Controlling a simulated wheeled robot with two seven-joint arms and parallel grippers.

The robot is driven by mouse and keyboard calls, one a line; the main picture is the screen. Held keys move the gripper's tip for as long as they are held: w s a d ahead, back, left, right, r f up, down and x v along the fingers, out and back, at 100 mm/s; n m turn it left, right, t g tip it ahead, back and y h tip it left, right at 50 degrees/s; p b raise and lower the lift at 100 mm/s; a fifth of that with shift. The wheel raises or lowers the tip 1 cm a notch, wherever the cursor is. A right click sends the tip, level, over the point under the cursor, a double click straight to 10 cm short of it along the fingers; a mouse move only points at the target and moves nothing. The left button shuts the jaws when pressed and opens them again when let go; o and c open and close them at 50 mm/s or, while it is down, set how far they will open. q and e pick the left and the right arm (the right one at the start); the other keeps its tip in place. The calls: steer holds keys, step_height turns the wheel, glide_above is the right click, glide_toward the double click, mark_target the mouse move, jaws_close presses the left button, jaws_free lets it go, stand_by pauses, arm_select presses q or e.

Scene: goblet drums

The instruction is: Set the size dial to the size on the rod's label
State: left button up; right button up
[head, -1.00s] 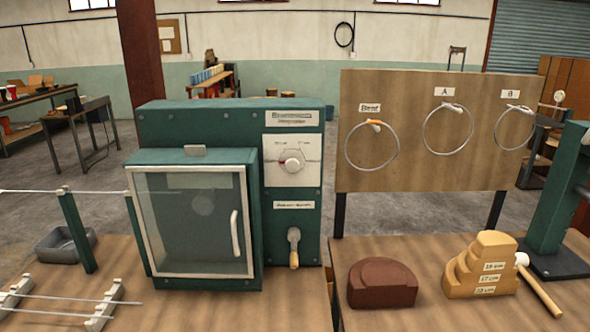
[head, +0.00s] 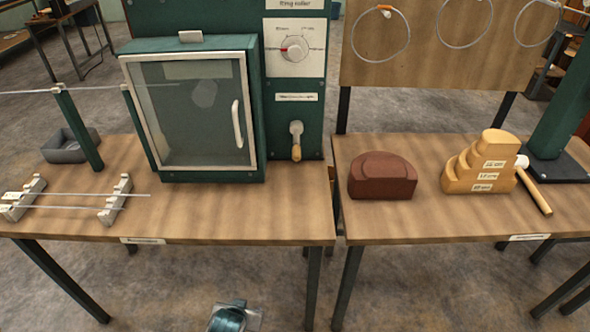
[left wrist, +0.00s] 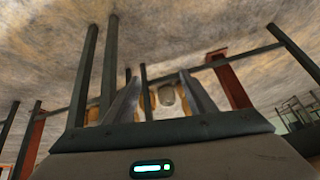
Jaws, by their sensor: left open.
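The size dial (head: 296,47) is a round white knob with a red mark on a white plate, on the front of the green ring roller (head: 200,17). Its scale lettering is too small to read. Two thin metal rods (head: 80,195) lie across a pale rack on the left of the table. I cannot make out a size label on them. My left gripper (head: 235,316) is at the bottom edge of the head view, in front of and below the table, far from the dial. Its two fingers are apart and empty in the left wrist view (left wrist: 160,92). My right gripper is not in view.
A glass-doored cabinet (head: 195,112) and a wooden-handled lever (head: 296,140) are beside and below the dial. The left table's front (head: 230,215) is clear.

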arm_select(q)
steer(key=w+d+r+n+t, duration=0.1)
steer(key=w+d+r+t, duration=0.15)
steer(key=w+r, duration=0.75)
steer(key=w+d+r+t, duration=0.2)
steer(key=w+d+r, duration=0.1)
steer(key=r, duration=1.3)
steer(key=w+d+r+n+t, duration=0.1)
steer(key=w+d+r+t, duration=0.2)
steer(key=w+r, duration=0.7)
steer(key=d+r+t, duration=0.2)
steer(key=d+r, duration=0.1)
steer(key=r, duration=0.8)
steer(key=d+r+t, duration=0.2)
steer(key=d+r, duration=0.1)
steer(key=r, duration=0.8)
steer(key=shift+r+b, duration=0.4)
steer(key=shift+b, duration=0.05)
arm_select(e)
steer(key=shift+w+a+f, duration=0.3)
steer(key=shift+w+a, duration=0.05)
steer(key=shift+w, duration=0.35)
arm_select(q)
steer(key=shift+w+d, duration=0.1)
steer(key=shift+w, duration=0.1)
